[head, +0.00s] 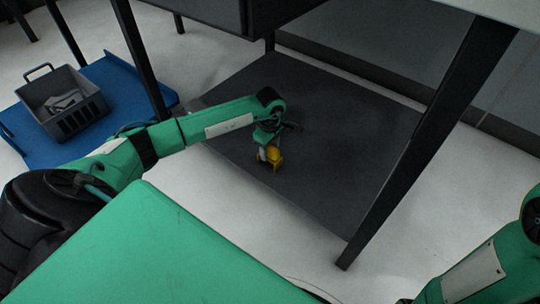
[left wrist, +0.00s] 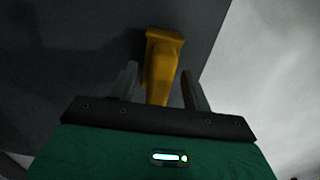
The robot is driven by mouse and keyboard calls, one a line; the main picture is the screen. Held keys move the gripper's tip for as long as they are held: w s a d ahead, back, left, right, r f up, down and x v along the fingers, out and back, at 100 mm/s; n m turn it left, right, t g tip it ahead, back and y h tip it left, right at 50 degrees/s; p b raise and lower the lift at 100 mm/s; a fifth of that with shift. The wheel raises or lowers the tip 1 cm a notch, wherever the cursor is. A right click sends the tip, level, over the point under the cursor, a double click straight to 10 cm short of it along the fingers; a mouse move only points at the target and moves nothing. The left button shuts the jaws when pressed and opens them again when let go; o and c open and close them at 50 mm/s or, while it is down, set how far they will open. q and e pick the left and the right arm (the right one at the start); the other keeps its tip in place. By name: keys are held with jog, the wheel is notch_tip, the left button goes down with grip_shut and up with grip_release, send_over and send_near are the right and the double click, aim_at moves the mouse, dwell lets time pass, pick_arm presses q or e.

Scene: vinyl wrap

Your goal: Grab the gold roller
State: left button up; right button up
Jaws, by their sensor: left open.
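The gold roller (head: 275,157) is a small yellow-gold piece on the dark low shelf, under the end of my left arm in the head view. In the left wrist view the gold roller (left wrist: 163,58) shows ahead of the left gripper (left wrist: 162,85), its narrow lower part between the two open fingers. I cannot tell whether either finger touches it. In the head view the left gripper (head: 264,150) is partly hidden by the wrist and the roller. The right arm shows at the lower right, but its gripper is out of view.
The dark shelf (head: 370,110) is mostly bare around the roller. A black table leg (head: 410,150) slants down on the right. A blue platform (head: 120,75) with a grey basket (head: 85,122) stands at the left. A dark drawer unit (head: 215,12) hangs above the shelf.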

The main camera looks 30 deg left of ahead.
pick_arm(q)
jog(key=shift+r, duration=0.1)
jog(key=shift+c, duration=0.2)
grip_shut()
